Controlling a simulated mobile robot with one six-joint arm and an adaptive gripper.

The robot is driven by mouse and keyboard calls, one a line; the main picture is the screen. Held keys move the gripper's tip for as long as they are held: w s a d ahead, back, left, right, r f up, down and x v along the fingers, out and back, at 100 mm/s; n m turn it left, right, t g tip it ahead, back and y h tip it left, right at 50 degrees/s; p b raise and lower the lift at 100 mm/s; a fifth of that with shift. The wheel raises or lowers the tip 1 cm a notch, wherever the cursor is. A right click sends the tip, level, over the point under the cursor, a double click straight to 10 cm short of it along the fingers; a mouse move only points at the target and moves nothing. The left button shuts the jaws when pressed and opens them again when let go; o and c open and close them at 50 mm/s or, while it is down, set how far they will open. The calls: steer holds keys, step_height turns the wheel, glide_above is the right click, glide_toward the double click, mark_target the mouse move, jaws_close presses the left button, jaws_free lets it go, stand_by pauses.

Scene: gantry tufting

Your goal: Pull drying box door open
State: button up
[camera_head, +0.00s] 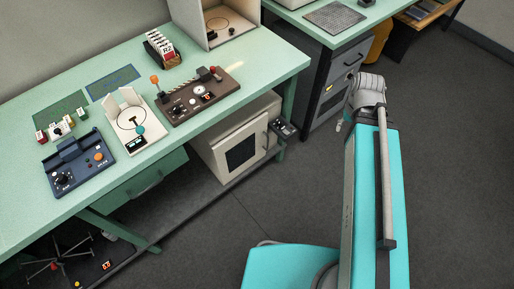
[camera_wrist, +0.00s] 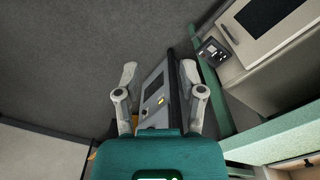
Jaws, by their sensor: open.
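The drying box (camera_head: 207,157) is a cream cabinet on the low shelf under the green bench. Its door (camera_head: 226,163) has a dark window and looks closed, with a bar handle (camera_head: 267,133) at its right edge. In the wrist view the drying box door (camera_wrist: 290,40) is at the upper right, with its handle (camera_wrist: 228,34) near its left edge. My gripper (camera_wrist: 159,74) is open and empty, its two fingers apart. In the head view my gripper (camera_head: 341,124) is partly hidden by my arm, to the right of the box and apart from the handle.
A small dark control unit (camera_head: 284,128) sits beside the box. A grey cabinet (camera_head: 330,92) stands under the second bench, behind my gripper. Bench legs (camera_head: 289,100) stand close to the box. The bench holds several devices and a card rack (camera_head: 163,50). The dark floor (camera_head: 260,205) before the door is clear.

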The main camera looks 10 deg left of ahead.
steer(key=w+a+f+n+t+y+b, duration=0.1)
steer(key=w+a+f+b, duration=0.3)
steer(key=a+f+b, duration=0.4)
steer(key=w+a+f+n+t+y+b, duration=0.1)
steer(key=w+a+f+n+b, duration=0.3)
steer(key=a+f+b, duration=0.4)
steer(key=w+a+f+n+t+y+b, duration=0.1)
steer(key=w+a+f+n+b, duration=0.2)
steer(key=f+b, duration=1.3)
steer(key=w+a+b, duration=0.1)
steer(key=w+a, duration=0.2)
steer(key=a, duration=0.2)
steer(key=shift+w+a+f+t, duration=0.25)
steer(key=shift+f+t, duration=0.05)
steer(key=shift+b, duration=0.3)
steer(key=b, duration=1.3)
glide_above(267, 149)
steer(key=f, duration=1.2)
steer(key=shift+w+f, duration=0.35)
jaws_close()
